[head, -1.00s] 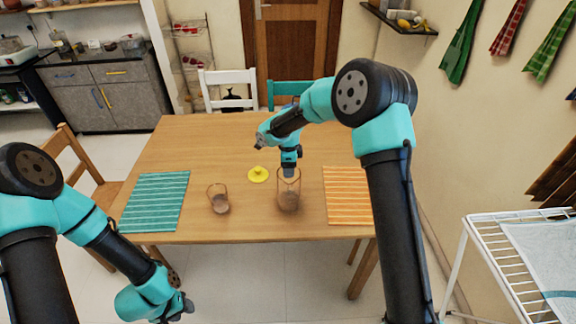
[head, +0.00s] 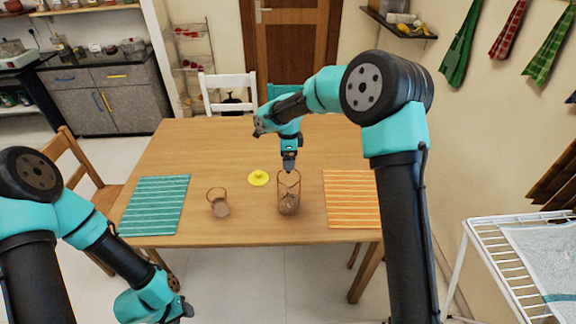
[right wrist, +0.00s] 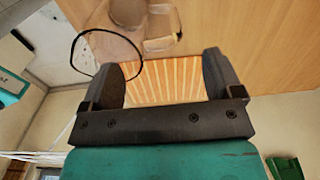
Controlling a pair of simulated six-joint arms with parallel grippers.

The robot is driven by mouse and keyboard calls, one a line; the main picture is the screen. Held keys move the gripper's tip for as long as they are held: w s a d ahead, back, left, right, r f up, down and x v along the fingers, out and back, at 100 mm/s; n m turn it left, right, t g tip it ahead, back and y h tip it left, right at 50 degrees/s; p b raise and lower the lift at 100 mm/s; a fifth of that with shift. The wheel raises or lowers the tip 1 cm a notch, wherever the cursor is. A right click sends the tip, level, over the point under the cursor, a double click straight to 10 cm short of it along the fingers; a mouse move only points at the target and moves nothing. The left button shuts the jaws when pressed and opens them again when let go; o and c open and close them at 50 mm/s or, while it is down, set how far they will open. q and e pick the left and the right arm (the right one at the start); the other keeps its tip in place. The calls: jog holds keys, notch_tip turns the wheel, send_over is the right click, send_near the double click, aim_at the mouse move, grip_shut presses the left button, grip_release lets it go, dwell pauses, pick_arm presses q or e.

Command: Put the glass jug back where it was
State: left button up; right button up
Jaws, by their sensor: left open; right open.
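A tall see-through jug (head: 289,203) with brownish contents or lower part stands upright on the table, left of the orange mat. A smaller brownish vessel (head: 220,208) with a hoop-like top stands to its left. My right gripper (head: 289,167) is just above the tall jug's rim, pointing down. In the right wrist view its fingers (right wrist: 162,80) are apart with nothing gripped. A brown vessel (right wrist: 118,45) and a dark loop show beyond them; I cannot tell which vessel it is. My left gripper (head: 186,309) is open, low in front of the table.
A yellow coaster-like disc (head: 258,178) lies between and behind the vessels. A teal striped mat (head: 155,205) is at left, an orange striped mat (head: 350,199) at right. The table's (head: 235,138) back left is clear. A white rack (head: 500,262) stands right.

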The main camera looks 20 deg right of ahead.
notch_tip(320, 180, up, 6)
